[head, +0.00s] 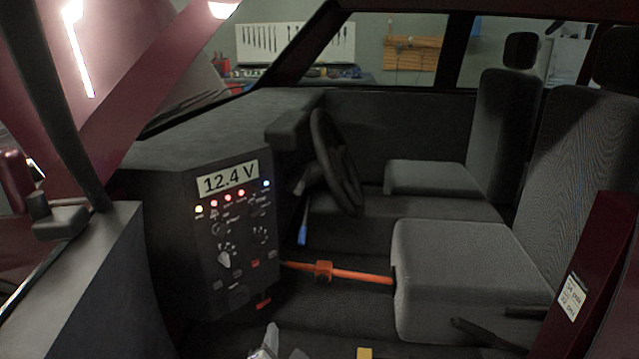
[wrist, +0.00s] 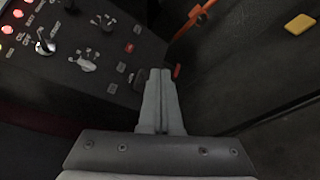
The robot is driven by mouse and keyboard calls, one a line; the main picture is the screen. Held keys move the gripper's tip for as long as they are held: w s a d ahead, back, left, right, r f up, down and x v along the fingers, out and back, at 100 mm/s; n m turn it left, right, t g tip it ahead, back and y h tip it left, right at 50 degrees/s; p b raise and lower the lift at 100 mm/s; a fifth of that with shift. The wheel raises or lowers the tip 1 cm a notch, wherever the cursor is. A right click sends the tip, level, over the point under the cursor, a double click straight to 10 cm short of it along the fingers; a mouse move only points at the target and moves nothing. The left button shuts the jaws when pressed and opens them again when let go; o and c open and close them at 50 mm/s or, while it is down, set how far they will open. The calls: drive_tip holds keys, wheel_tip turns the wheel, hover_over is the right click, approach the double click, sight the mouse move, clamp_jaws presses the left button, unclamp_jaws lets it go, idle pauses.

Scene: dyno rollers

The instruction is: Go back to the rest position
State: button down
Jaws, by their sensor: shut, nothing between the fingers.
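My gripper (wrist: 161,92) points away from the wrist camera in the wrist view, its two grey fingers pressed together with nothing between them. It is in front of the lower part of the control panel (wrist: 75,40). In the head view a grey tip of my gripper (head: 266,343) shows at the bottom edge, below the panel (head: 225,285). The panel has a 12.4 V display (head: 228,178), a row of lit lamps, knobs and switches.
An orange bar (head: 350,274) runs from the panel to the grey seat (head: 455,265). A steering wheel (head: 336,162) stands behind the panel. A dark red door pillar (head: 597,270) is at right. A yellow block (wrist: 299,24) lies on the dark floor.

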drive_tip(key=s+d+r+m+g+y+p, duration=0.1)
drive_tip(key=s+d+r+m+g+p, duration=0.2)
drive_tip(key=r+m, duration=0.45)
drive_tip(key=s+d+r+m+g+p, duration=0.25)
drive_tip(key=d+r+m+p, duration=0.2)
drive_tip(key=r, duration=0.65)
drive_tip(key=s+d+r+m+g+y+p, duration=0.1)
drive_tip(key=s+d+r+m+g+p, duration=0.25)
drive_tip(key=r, duration=0.55)
drive_tip(key=s+d+r+m+h+p, duration=0.1)
drive_tip(key=s+d+r+m+p, duration=0.3)
drive_tip(key=s+d+r, duration=0.3)
drive_tip(key=s+d+r+m+h+p, duration=0.1)
drive_tip(key=s+d+r+m+p, duration=0.4)
drive_tip(key=s+r, duration=0.4)
wheel_tip(320, 180, up, 2)
drive_tip(key=shift+s+d+r+g+h, duration=0.3)
drive_tip(key=shift+d+g+h, duration=0.1)
drive_tip(key=shift+d, duration=0.5)
drive_tip(key=shift+m, duration=0.25)
